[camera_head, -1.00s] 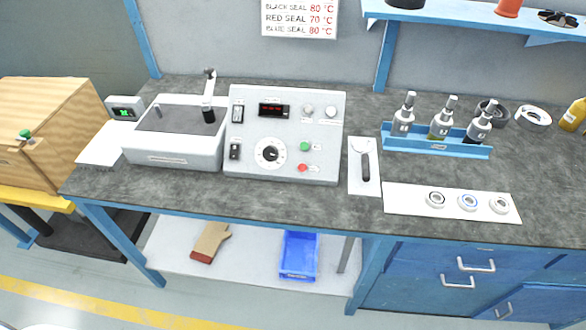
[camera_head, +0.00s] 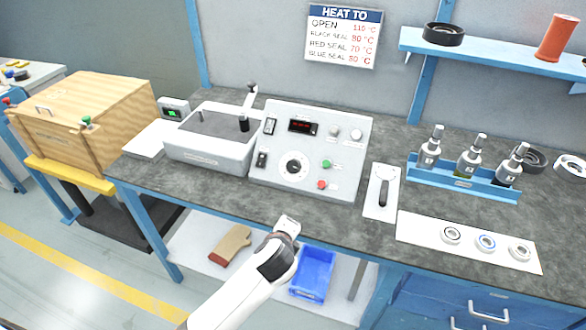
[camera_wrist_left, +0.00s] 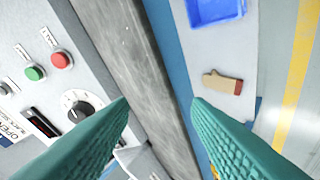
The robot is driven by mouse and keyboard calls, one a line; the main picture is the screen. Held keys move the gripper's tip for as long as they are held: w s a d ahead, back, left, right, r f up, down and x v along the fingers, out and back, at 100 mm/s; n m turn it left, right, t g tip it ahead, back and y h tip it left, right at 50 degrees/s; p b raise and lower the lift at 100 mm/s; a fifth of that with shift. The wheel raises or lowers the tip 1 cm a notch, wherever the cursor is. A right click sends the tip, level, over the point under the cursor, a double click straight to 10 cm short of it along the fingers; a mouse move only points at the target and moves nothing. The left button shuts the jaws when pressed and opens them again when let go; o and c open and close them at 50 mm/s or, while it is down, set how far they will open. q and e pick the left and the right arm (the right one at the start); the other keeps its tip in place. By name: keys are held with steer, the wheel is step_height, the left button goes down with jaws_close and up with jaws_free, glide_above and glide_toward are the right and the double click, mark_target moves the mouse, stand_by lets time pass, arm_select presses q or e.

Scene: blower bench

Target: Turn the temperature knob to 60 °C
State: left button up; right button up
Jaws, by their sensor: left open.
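The temperature knob (camera_head: 293,167) is a round black knob on a white dial, on the sloped front of the grey control panel (camera_head: 340,185). It also shows in the left wrist view (camera_wrist_left: 80,112), left of the fingers. A dark display (camera_head: 302,126) with red digits is above it; the digits are too small to read. My left gripper (camera_head: 288,226) is in front of the bench edge, below the panel and apart from the knob. In the left wrist view its two green fingers (camera_wrist_left: 160,115) are spread wide with nothing between them. My right gripper is not in view.
Green (camera_head: 326,164) and red (camera_head: 322,184) buttons sit right of the knob. A grey heater box (camera_head: 205,152) stands left of the panel. A tool on a white plate (camera_head: 381,193) lies to the right. A blue bin (camera_head: 313,273) is on the lower shelf.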

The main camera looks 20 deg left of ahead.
mark_target(293, 166)
arm_select(q)
steer(key=w+d+r+m+t+y, duration=0.1)
steer(key=w+r+m+t, duration=0.2)
steer(key=w+r+m, duration=0.5)
steer(key=shift+n, duration=0.5)
steer(key=x, duration=0.8)
steer(key=shift+w+a+r+b, duration=0.2)
steer(key=shift+w+a+b, duration=0.1)
steer(key=shift+w+b, duration=0.1)
steer(key=shift+w+a+f, duration=0.2)
steer(key=shift+w+f, duration=0.05)
steer(key=shift+w, duration=0.4)
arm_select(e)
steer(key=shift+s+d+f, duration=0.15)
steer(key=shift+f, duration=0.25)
arm_select(q)
steer(key=c, duration=0.7)
steer(key=shift+n, duration=0.3)
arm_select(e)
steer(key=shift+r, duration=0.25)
